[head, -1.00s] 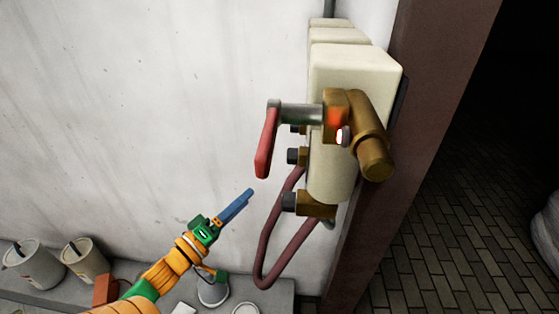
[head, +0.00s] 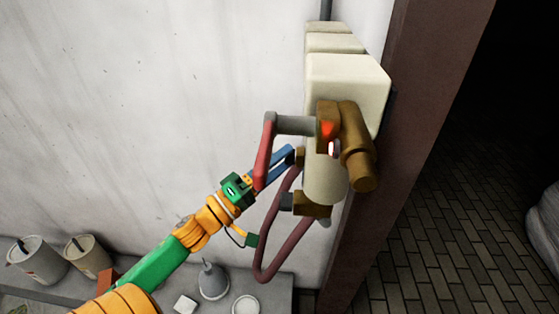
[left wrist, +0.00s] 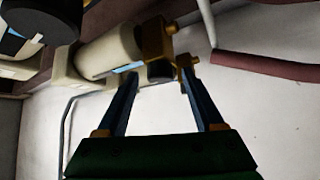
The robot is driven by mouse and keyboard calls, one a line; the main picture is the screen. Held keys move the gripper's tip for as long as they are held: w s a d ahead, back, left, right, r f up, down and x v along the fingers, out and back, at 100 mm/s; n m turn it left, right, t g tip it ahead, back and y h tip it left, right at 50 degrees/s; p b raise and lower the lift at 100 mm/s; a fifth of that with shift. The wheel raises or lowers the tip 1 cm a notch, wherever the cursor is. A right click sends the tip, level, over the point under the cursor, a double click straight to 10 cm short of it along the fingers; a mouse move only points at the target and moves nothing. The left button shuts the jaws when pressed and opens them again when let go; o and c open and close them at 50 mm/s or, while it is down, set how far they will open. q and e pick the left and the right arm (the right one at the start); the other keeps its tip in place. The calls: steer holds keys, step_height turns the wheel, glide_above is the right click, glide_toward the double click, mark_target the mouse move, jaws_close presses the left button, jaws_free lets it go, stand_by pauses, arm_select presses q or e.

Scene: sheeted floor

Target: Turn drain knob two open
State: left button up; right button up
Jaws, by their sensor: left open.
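The valve unit has a cream body (head: 326,180) with brass fittings and a red lever handle (head: 264,155) at its left. A dark knob (head: 286,202) sits on the lower brass fitting (head: 313,204). My left gripper (head: 289,154) reaches up behind the red handle, its blue fingers by the middle brass fitting (head: 300,157). In the left wrist view the fingers (left wrist: 158,73) are open, with a dark knob (left wrist: 160,71) on a brass fitting (left wrist: 154,42) between or just beyond their tips. Contact cannot be told. No label shows which knob is number two.
A red looped pipe (head: 262,262) hangs below the unit. A brown post (head: 404,120) stands to its right. Cans (head: 38,262) and a grey funnel-shaped thing (head: 213,282) stand on a low ledge. The wall left of the unit is clear.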

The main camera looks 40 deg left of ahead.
arm_select(q)
jaws_close()
steer(key=m+g+h+b, duration=0.5)
steer(key=m+h+b, duration=0.1)
steer(key=m, duration=0.5)
steer(key=w+m+g+h+b, duration=0.1)
steer(key=m+g+h+b, duration=0.5)
steer(key=m, duration=0.5)
steer(key=a+m+g+h+b, duration=0.1)
steer(key=m+g+h+b, duration=0.4)
steer(key=m+h+b, duration=0.2)
steer(key=shift+w+a+f+m+g+b, duration=0.1)
steer(key=shift+w+f+m+g+b, duration=0.1)
steer(key=shift+m+b, duration=0.75)
steer(key=shift+w+f+m+g+b, duration=0.15)
steer(key=shift+m+b, duration=0.25)
steer(key=shift+m, duration=1.05)
steer(key=shift+m+g, duration=0.35)
steer(key=shift+m, duration=0.05)
jaws_free()
